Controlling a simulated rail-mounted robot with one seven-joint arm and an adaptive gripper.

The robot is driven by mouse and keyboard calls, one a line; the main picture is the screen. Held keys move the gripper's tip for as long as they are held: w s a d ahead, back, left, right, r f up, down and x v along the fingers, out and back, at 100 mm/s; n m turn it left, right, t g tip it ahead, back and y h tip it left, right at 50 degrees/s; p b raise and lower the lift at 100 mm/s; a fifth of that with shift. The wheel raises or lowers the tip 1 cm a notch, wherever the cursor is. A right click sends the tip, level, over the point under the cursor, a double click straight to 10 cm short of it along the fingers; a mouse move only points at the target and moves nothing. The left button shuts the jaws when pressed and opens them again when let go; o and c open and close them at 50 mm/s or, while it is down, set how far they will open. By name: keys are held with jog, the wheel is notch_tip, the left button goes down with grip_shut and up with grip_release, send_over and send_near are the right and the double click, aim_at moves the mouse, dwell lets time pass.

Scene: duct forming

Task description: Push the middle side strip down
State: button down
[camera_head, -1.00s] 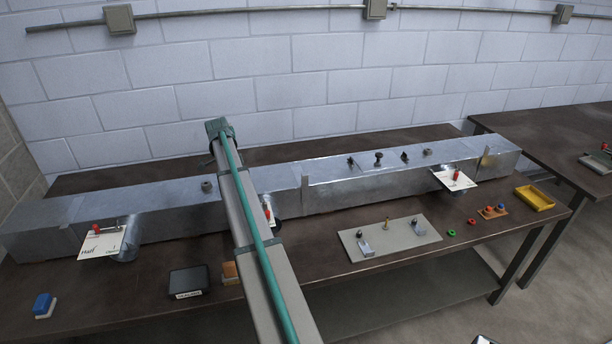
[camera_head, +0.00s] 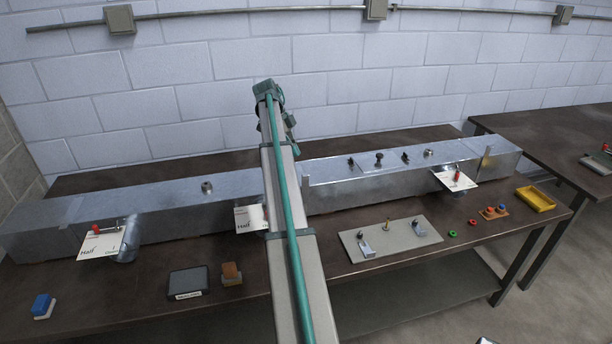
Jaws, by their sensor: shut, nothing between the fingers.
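A long grey metal duct (camera_head: 170,210) lies along the bench. Teal parts show behind the top of my arm, but my gripper's fingers are hidden, so I cannot see any contact with the strip.
White cards (camera_head: 101,243) with red-tipped levers hang at the duct's front. A black box (camera_head: 188,283), a brown block (camera_head: 231,274) and a blue block (camera_head: 42,305) lie on the bench (camera_head: 120,305). A grey plate (camera_head: 390,240) and yellow tray (camera_head: 535,198) are at right.

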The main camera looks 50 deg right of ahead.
aim_at(305, 174)
jog(key=shift+f, duration=0.15)
jog(key=shift+b+x, duration=1.15)
jog(key=shift+x, duration=2.3)
jog(key=shift+w+a+f+b, duration=0.15)
jog(key=shift+w+f+b, duration=0.35)
jog(key=shift+f, duration=0.4)
jog(key=shift+w+a+f+b, duration=0.1)
jog(key=shift+w+f+b, duration=0.4)
jog(key=shift+f, duration=0.4)
jog(key=shift+w+a+f+b, duration=0.15)
jog(key=shift+w+f+b, duration=0.35)
jog(key=shift+f, duration=0.4)
jog(key=v, duration=0.7)
jog(key=shift+r, duration=0.2)
